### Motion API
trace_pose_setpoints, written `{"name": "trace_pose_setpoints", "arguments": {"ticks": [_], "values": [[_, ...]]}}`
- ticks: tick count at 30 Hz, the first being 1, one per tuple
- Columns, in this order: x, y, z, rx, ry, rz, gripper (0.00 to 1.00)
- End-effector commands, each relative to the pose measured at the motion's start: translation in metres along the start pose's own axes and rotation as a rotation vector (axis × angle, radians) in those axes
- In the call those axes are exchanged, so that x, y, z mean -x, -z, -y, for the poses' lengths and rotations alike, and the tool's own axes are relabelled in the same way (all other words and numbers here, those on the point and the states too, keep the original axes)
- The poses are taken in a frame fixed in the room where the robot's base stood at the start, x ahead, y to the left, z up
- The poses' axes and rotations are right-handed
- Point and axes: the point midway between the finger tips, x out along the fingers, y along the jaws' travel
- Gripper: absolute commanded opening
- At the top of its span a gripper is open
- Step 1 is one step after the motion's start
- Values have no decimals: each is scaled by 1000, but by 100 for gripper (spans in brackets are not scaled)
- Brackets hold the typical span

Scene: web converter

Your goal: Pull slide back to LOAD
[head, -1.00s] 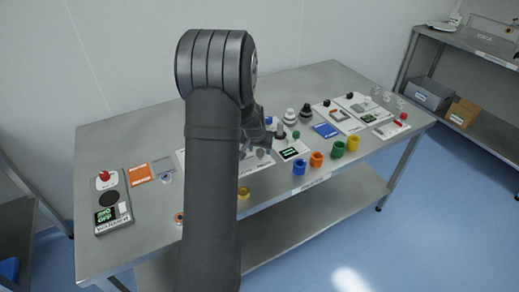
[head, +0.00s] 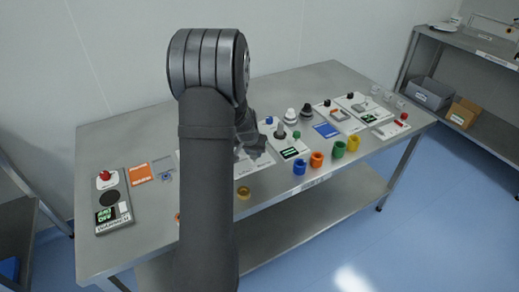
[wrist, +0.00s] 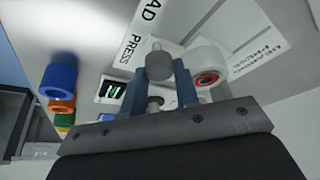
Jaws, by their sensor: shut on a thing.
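In the wrist view, my gripper (wrist: 158,78) has its two blue-grey fingers on either side of a grey round knob (wrist: 158,60), which I take to be the slide's handle. It is shut on this knob. The knob is over a white plate (wrist: 133,42) printed with "PRESS" and a partly cut-off word ending in "AD". In the head view, my gripper (head: 251,143) is low over the middle of the table, partly behind my own arm. The slide's track and the knob's exact position along it are hidden there.
A white ring with a red centre (wrist: 207,78) lies close beside the right finger. A small green-lit display (wrist: 112,90) is at the left finger. Blue (head: 299,168), orange (head: 316,159), green and yellow cups line the table's front edge. A red-button box (head: 113,203) stands far left.

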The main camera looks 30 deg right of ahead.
Motion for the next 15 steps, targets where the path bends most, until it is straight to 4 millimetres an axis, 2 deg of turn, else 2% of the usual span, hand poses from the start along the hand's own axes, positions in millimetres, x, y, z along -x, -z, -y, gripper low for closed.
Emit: {"name": "trace_pose_setpoints", "arguments": {"ticks": [3,6,15], "values": [[8,-19,21,7,2,2,0],[12,-29,32,5,1,1,0],[14,-36,38,2,2,3,0]]}}
